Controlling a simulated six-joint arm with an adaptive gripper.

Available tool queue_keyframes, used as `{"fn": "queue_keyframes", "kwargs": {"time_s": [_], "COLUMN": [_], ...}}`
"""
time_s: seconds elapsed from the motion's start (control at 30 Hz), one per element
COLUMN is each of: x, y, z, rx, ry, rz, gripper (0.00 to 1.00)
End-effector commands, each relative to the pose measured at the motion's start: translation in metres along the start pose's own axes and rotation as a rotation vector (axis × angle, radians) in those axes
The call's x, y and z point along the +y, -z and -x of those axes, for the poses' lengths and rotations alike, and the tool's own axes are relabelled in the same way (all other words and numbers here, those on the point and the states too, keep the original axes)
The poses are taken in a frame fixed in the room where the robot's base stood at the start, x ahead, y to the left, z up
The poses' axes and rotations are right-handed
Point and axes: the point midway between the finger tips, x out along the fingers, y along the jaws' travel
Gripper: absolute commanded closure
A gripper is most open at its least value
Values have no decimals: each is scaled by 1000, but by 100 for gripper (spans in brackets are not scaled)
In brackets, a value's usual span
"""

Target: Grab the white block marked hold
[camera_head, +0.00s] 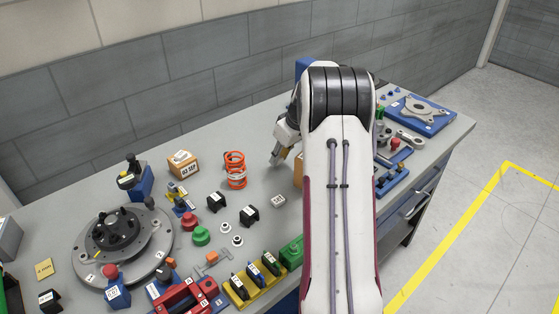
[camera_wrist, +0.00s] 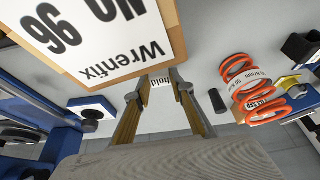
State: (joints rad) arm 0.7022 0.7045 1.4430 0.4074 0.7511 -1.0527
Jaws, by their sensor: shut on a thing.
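The white block marked "hold" (camera_wrist: 160,83) shows in the wrist view between the fingertips of my gripper (camera_wrist: 158,92), with its printed word facing the camera. The two fingers are on either side of it and shut on it. In the head view my gripper (camera_head: 278,157) is low over the bench at the back, left of my arm's big black joint. I cannot make out the block there; the gripper and arm hide it.
An orange spring (camera_head: 236,170) stands left of my gripper and also shows in the wrist view (camera_wrist: 252,88). A tan-edged "Wrenfix" label (camera_wrist: 105,35) fills the wrist view's upper left, close to the fingers. Another small white block (camera_head: 278,201) lies nearer on the grey bench.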

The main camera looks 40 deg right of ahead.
Motion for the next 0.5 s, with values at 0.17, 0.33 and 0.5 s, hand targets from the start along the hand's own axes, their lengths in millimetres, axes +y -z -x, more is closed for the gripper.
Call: {"fn": "queue_keyframes", "kwargs": {"time_s": [0.17,0.33,0.5], "x": [0,0,0], "y": [11,20,27], "z": [24,47,65], "rx": [3,2,1], "ry": [-1,-1,0], "rz": [1,0,0], "gripper": [92,92,92]}}
